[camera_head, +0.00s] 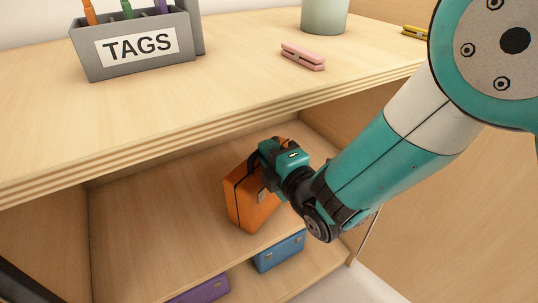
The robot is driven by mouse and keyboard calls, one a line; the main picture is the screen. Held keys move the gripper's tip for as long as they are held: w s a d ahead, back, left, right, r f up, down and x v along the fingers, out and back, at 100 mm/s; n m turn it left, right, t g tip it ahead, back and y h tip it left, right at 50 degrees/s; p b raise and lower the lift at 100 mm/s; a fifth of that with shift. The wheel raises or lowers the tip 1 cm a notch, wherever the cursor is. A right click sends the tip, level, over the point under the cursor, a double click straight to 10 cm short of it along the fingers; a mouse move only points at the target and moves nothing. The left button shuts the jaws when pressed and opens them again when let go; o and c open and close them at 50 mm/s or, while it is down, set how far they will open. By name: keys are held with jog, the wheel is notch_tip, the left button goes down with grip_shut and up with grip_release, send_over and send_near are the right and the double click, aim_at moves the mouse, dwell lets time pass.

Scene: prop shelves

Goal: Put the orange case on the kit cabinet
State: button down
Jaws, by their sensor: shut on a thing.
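The orange case (247,203) is in the open shelf space under the wooden top, with a dark handle and metal clasps. It looks tilted. My gripper (262,162) is shut on the case at its upper part, near the handle. The fingertips are partly hidden by the gripper body. I cannot tell whether the case touches the shelf board. No label marks which piece of furniture is the kit cabinet; this wooden unit (150,218) fills most of the view.
A blue case (280,252) and a purple case (205,290) lie on the level below. On the top stand a grey TAGS box (137,50) with pens, a pale green pot (324,15), a pink clip (303,57) and a yellow clip (414,33). The shelf's left part is clear.

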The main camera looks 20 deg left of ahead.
jog(key=shift+r, duration=0.15)
jog(key=c, duration=1.1)
grip_release()
jog(key=shift+f, duration=0.2)
jog(key=shift+d+r, duration=0.1)
jog(key=shift+r, duration=0.05)
